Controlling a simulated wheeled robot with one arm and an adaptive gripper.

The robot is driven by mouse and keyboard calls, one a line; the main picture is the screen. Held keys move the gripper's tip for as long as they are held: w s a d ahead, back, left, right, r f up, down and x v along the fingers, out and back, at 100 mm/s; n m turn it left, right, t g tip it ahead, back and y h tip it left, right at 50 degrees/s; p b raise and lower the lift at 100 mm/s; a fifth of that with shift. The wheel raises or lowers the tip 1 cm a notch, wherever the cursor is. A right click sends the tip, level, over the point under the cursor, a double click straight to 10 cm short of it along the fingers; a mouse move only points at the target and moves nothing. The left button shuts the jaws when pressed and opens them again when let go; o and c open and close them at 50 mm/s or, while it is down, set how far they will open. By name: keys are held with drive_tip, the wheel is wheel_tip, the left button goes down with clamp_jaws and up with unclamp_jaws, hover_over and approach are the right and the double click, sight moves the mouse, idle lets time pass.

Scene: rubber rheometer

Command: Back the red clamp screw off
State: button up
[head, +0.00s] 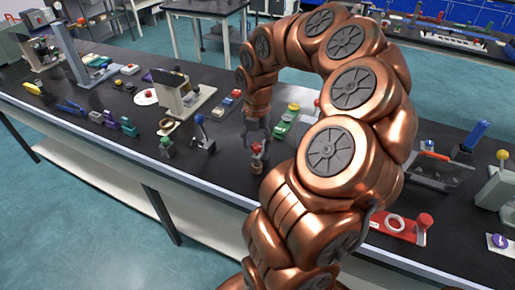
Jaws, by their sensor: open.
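A small red-topped screw or knob (257,148) stands on a small fixture near the front edge of the black bench, left of the picture's middle. It is the likely red clamp screw, but it is too small to be sure. My gripper (257,137) points down directly above it, with its open fingers close to the red top. I cannot tell whether the fingers touch it. My copper-coloured arm arches over from the right and hides part of the bench behind it.
A red plate with a white ring and red knob (399,227) lies to the right. The bench's front edge (130,141) is close.

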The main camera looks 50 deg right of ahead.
drive_tip(key=shift+f+m+b, duration=0.25)
drive_tip(key=shift+m+b, duration=0.7)
drive_tip(key=shift+m, duration=0.05)
drive_tip(key=shift+r+m+b, duration=0.15)
drive_tip(key=shift+m+b, duration=0.5)
drive_tip(key=shift+m, duration=0.45)
drive_tip(key=shift+f+m+b, duration=0.2)
drive_tip(key=shift+m+b, duration=0.85)
drive_tip(key=shift+m, duration=0.05)
drive_tip(key=shift+r+m+b, duration=0.2)
drive_tip(key=shift+m+b, duration=0.45)
drive_tip(key=shift+m, duration=0.55)
drive_tip(key=shift+f+m+b, duration=0.2)
drive_tip(key=shift+m+b, duration=0.85)
drive_tip(key=shift+m, duration=0.05)
drive_tip(key=shift+m+b, duration=0.4)
drive_tip(key=shift+m, duration=0.2)
drive_tip(key=shift+r+m, duration=0.3)
drive_tip(key=shift+m, duration=0.4)
drive_tip(key=shift+c, duration=0.2)
